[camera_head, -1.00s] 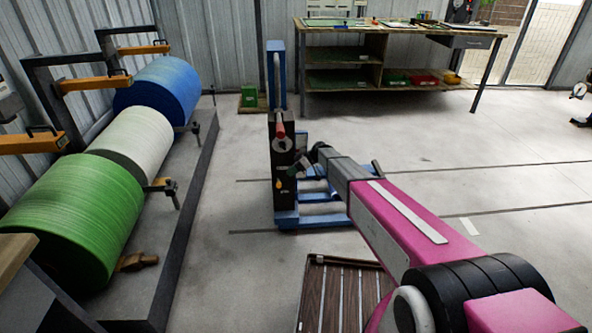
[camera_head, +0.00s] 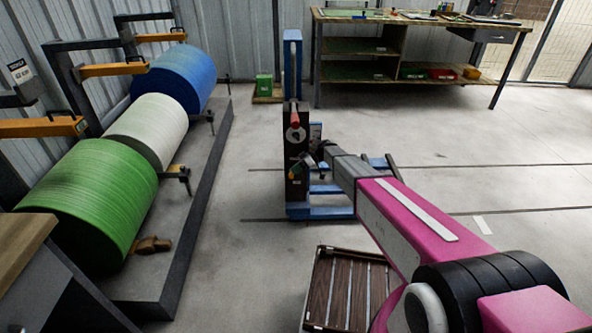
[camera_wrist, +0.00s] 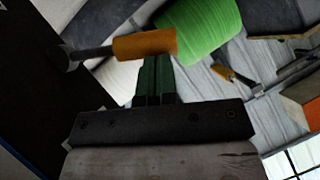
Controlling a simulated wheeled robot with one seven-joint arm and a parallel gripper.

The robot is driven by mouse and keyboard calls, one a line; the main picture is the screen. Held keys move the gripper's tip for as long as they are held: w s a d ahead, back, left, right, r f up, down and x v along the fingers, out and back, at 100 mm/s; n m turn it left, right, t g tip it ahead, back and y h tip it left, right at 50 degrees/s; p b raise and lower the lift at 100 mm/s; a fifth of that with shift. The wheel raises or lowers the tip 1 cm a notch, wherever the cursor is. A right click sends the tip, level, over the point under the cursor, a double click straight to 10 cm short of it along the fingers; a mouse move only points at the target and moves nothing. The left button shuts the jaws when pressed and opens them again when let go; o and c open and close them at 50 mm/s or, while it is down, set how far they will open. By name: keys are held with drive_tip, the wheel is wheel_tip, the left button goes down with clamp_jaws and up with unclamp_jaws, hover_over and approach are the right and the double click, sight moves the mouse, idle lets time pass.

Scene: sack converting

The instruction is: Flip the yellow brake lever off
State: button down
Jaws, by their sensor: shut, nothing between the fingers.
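The brake lever (camera_wrist: 145,46) shows in the wrist view as a yellow-orange handle on a grey rod, which runs left to a round dark pivot. My gripper (camera_wrist: 157,60) is shut and empty. Its dark green fingertips sit right at the handle's lower edge, near its right end; I cannot tell whether they touch it. In the head view, my gripper (camera_head: 303,167) is at the dark upright panel of the blue stand (camera_head: 292,70). The lever cannot be made out clearly there.
Green (camera_head: 85,200), white (camera_head: 148,128) and blue (camera_head: 176,78) rolls lie on a raised dark-edged base at left. A slatted brown panel (camera_head: 338,290) lies in front. A workbench (camera_head: 400,22) stands at the back. The floor to the right is mostly clear.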

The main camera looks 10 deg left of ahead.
drive_tip(key=s+f+n+t+y, duration=0.1)
drive_tip(key=s+f+n+t, duration=0.2)
drive_tip(key=f, duration=0.8)
drive_tip(key=shift+d+f+n+t, duration=0.25)
drive_tip(key=shift+d+n+t, duration=0.25)
drive_tip(key=shift+t, duration=0.4)
drive_tip(key=shift+a+f, duration=0.1)
drive_tip(key=shift+f, duration=0.1)
